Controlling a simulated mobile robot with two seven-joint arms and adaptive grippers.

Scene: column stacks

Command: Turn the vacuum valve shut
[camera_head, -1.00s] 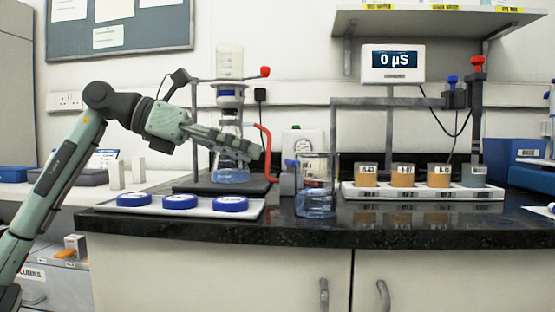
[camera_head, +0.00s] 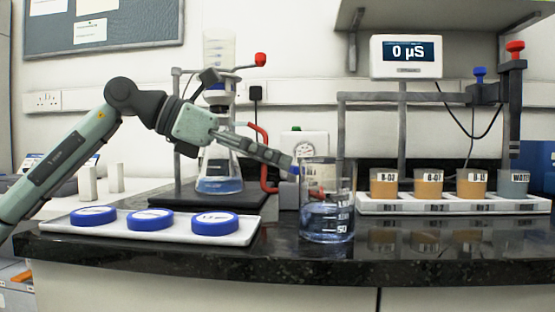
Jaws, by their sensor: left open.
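My left gripper (camera_head: 284,161) reaches in from the left, in front of the filter flask. Its fingers point right and slightly down, with nothing seen between them. The glass flask (camera_head: 220,170) holds bluish liquid and stands on a dark base. A red hose (camera_head: 264,140) runs down from the flask's side toward a white pump unit with a round gauge (camera_head: 311,146). A small blue part, possibly the valve handle (camera_head: 294,170), shows right by my fingertips. The fingers and a beaker partly hide this area, so I cannot tell its angle or whether I touch it.
A glass beaker (camera_head: 327,222) of bluish liquid stands just right of the gripper, near the front. A white tray with blue-lidded dishes (camera_head: 150,219) lies front left. A white rack (camera_head: 455,204) with several sample cups stands right. A clamp stand rises behind the flask.

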